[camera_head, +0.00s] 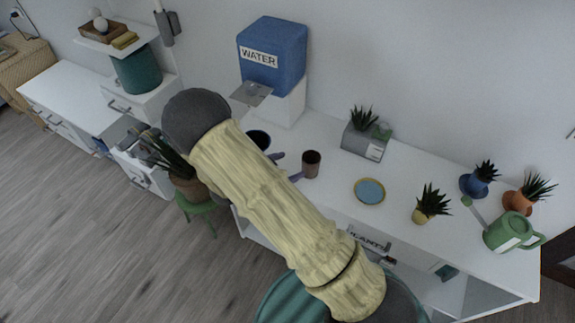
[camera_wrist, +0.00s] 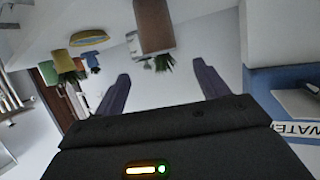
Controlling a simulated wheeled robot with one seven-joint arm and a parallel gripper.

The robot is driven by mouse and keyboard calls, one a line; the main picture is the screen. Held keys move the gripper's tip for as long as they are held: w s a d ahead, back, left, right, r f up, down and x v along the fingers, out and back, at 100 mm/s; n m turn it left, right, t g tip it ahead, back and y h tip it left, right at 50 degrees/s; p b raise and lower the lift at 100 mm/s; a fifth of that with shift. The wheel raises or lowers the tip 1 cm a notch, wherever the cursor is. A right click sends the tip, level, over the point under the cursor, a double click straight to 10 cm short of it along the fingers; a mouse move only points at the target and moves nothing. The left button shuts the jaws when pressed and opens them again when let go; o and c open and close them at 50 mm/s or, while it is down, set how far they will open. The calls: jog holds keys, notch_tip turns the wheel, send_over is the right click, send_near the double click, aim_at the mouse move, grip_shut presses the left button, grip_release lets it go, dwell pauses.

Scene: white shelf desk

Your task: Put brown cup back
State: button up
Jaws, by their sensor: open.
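The brown cup (camera_head: 311,164) stands upright on the white desk (camera_head: 335,190), right of the water dispenser. My gripper (camera_head: 287,167) is open, with its two purple fingers apart and pointing at the cup from the left. In the wrist view, which looks upside down, the brown cup (camera_wrist: 154,28) is ahead of the open gripper (camera_wrist: 160,82), roughly in line with the gap between its fingers. The cup looks to be just beyond the fingertips. My arm hides part of the desk's front edge.
A grey planter (camera_head: 366,142), a yellow-rimmed blue plate (camera_head: 370,191), several potted plants and a green watering can (camera_head: 508,232) stand to the right. Bare desk lies between cup and plate.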

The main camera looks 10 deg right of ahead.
notch_tip(320, 180, up, 8)
jog(key=w+n+y, duration=0.3)
jog(key=n+y, duration=0.3)
jog(key=y, duration=0.4)
jog(key=s+d+r+n+g+y, duration=0.1)
jog(key=s+d+r+n+g, duration=0.1)
jog(key=s, duration=0.7)
jog(key=s+d+r+n+g, duration=0.2)
jog(key=s+d, duration=0.4)
jog(key=s, duration=0.3)
notch_tip(320, 180, up, 2)
jog(key=shift+d+r+n+g+y, duration=0.25)
jog(key=shift+n+g+y, duration=0.15)
jog(key=shift+n, duration=0.5)
